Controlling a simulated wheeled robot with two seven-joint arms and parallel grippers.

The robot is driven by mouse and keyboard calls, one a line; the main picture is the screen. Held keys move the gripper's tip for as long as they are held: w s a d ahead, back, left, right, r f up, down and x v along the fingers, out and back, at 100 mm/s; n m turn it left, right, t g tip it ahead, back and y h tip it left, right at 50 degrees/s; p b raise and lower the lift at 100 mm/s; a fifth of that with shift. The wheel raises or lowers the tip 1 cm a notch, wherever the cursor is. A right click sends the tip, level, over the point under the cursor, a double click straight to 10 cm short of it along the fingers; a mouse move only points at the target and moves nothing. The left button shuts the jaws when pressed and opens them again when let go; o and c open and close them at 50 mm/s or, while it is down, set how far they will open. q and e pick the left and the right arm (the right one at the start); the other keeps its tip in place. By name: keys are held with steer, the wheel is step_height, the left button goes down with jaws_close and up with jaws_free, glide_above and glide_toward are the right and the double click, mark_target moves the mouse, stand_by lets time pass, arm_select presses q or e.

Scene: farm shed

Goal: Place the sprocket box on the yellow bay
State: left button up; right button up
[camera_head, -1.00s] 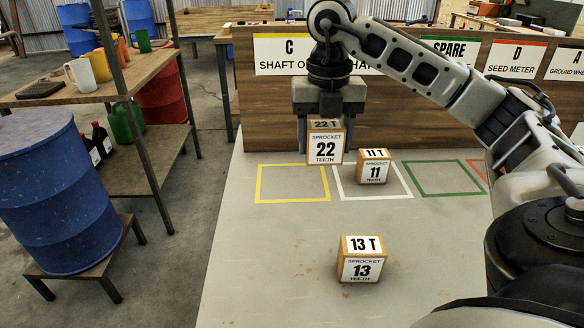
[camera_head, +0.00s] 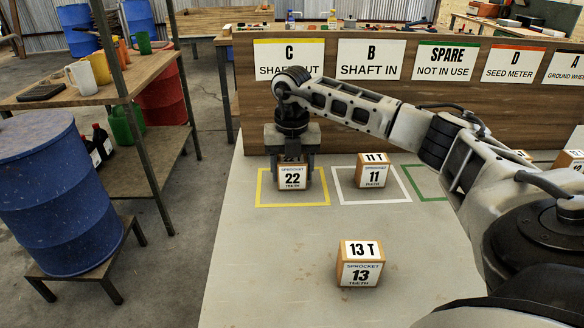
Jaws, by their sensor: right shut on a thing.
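My right gripper (camera_head: 292,160) points down and is shut on the box marked 22 teeth (camera_head: 292,179). The box is upright, inside the yellow outline of the yellow bay (camera_head: 292,205), towards its back half. Its base looks at or very near the table surface; I cannot tell if it touches. The box marked 11 teeth (camera_head: 372,173) stands in the white bay (camera_head: 400,200) to the right. The box marked 13 teeth (camera_head: 360,270) stands alone on the table nearer to me. My left gripper does not show.
An upright board with labels C, B, Spare, D and A (camera_head: 430,115) stands behind the bays. The green bay (camera_head: 412,180) is partly behind my right arm. More boxes (camera_head: 562,160) are at the far right. The table front (camera_head: 260,285) is clear left of the 13 box.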

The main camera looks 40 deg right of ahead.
steer(key=o, duration=1.1)
steer(key=shift+f, duration=0.1)
steer(key=shift+c, duration=0.2)
step_height(320, 180, up, 12)
steer(key=shift+r, duration=0.2)
